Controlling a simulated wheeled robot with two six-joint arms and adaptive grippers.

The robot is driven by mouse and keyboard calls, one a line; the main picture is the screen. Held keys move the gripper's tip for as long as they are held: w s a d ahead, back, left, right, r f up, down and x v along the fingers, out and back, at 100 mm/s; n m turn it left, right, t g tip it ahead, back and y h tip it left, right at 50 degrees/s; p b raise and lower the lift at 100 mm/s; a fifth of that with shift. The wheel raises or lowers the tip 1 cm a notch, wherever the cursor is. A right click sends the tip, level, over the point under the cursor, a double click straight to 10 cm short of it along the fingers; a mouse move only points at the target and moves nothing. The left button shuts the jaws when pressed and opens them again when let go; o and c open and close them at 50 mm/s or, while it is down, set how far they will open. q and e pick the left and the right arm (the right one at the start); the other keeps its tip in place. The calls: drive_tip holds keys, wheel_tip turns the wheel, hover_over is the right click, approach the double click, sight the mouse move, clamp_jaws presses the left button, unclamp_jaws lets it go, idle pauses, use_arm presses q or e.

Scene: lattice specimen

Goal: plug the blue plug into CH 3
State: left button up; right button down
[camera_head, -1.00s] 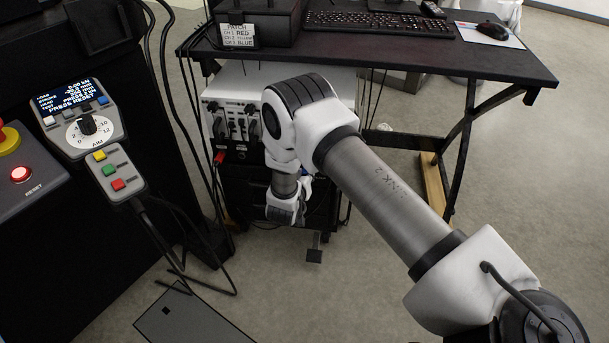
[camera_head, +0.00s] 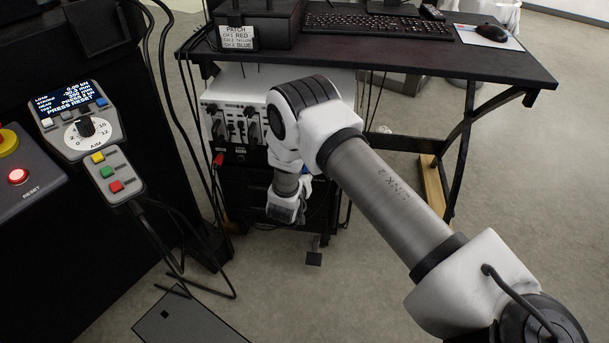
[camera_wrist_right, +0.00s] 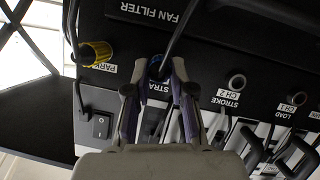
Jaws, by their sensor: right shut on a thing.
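The blue plug (camera_wrist_right: 155,66) is between the fingertips of my right gripper (camera_wrist_right: 154,84) in the right wrist view. The gripper is shut on it. A dark cable rises from there. The plug is at the panel beside a partly covered label starting "STRA"; its channel number is hidden by a finger. I cannot tell how deep the plug sits in a socket. In the head view my right gripper (camera_head: 286,208) is low in front of the instrument cart, and the plug is hidden. My left gripper is not in view.
In the wrist view, the yellow plug (camera_wrist_right: 97,52) is by the PARK label. Sockets CH 2 (camera_wrist_right: 237,82) and CH 1 (camera_wrist_right: 297,98) look empty. A patch note (camera_head: 236,38) lists CH 3 as blue. Cables hang nearby.

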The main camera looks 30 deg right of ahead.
drive_tip(key=shift+w+r, duration=0.1)
idle(0.3)
drive_tip(key=shift+c, duration=2.2)
unclamp_jaws()
drive_tip(key=p+v, duration=0.3)
drive_tip(key=v, duration=0.2)
drive_tip(key=v, duration=1.2)
